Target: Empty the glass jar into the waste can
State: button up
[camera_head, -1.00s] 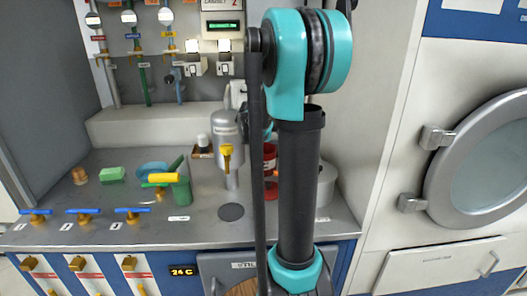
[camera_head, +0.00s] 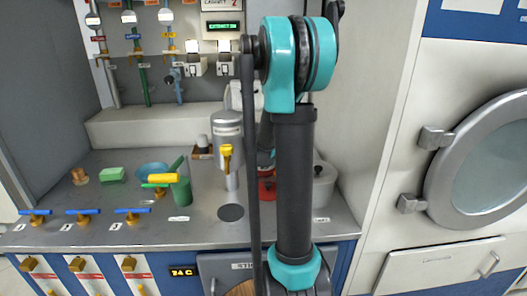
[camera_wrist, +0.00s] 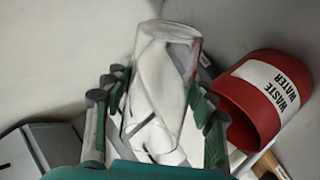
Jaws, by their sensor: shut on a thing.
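In the wrist view, my gripper (camera_wrist: 163,98) is shut on the clear glass jar (camera_wrist: 165,75), with green-and-grey fingers on both sides. The jar's wide end points up in the picture and leans slightly right. I cannot tell what is inside it. The red waste can (camera_wrist: 258,97), labelled "WASTE WATER", appears tilted to the right of the jar, beside the right fingers. In the head view, a red part of the can (camera_head: 267,189) shows on the counter, mostly hidden behind my arm. The jar is not clearly visible there.
The steel counter (camera_head: 110,212) holds a grey cylinder with a yellow tap (camera_head: 228,140), a green cup (camera_head: 181,191), a green block (camera_head: 112,175) and blue-handled valves (camera_head: 83,211). A pale lidded pot (camera_head: 325,186) stands right of my arm.

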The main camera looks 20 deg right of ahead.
jog(key=shift+s+f+m+t+y, duration=0.1)
jog(key=shift+f+m+t+y, duration=0.2)
jog(key=shift+m, duration=0.2)
jog(key=f+m+t, duration=0.1)
jog(key=d+f+m+y, duration=0.1)
jog(key=shift+s+d+m+t+y, duration=0.2)
jog(key=shift+s+m+t+y, duration=0.1)
jog(key=shift+s+t, duration=0.1)
jog(key=shift+d+r+m+t+y, duration=0.15)
jog(key=shift+r+m+t+y, duration=0.2)
jog(key=shift+r, duration=0.6)
jog(key=shift+d+r+m+t+y, duration=0.25)
jog(key=shift+r+m+t+y, duration=0.15)
jog(key=shift+m+t, duration=0.2)
jog(key=shift+r, duration=0.15)
